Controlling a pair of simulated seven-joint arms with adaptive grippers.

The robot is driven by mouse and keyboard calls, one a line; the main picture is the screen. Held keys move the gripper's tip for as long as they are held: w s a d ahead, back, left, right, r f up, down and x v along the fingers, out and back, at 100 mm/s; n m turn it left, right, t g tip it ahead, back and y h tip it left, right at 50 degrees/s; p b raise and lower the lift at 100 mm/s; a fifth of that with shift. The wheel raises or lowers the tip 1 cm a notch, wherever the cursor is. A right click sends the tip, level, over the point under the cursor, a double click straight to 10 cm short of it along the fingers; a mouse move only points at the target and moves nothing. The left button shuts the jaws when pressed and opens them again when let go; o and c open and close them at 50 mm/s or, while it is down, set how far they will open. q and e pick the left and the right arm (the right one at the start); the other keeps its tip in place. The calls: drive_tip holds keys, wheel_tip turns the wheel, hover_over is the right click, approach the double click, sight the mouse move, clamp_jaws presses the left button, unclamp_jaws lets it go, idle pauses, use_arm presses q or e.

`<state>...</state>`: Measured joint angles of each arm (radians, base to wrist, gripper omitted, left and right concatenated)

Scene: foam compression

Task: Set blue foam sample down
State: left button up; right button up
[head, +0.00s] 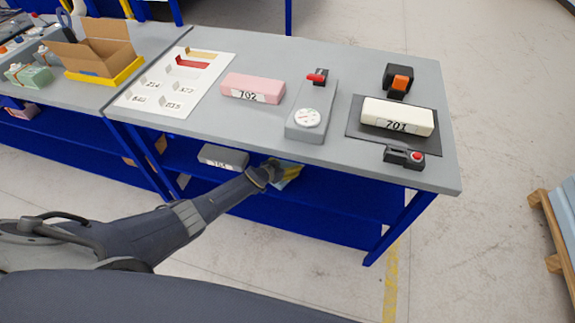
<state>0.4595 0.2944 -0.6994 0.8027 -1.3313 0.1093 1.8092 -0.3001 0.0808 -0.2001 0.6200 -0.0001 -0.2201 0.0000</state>
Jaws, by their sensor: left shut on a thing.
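My left gripper (280,172) reaches in low at the front of the workbench, just under the top's front edge, at the shelf level. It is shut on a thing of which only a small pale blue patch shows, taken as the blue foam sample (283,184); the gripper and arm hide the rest. A yellow part also shows at the gripper, and I cannot tell what it belongs to. I cannot tell whether the sample touches the shelf (335,195). My right gripper is not in view.
A grey labelled block (222,157) lies on the shelf left of my gripper.

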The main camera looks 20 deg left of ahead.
use_arm(q)
drive_tip(key=shift+f, duration=0.15)
drive_tip(key=o, duration=1)
drive_tip(key=shift+w, duration=0.1)
drive_tip(key=shift+c, duration=0.2)
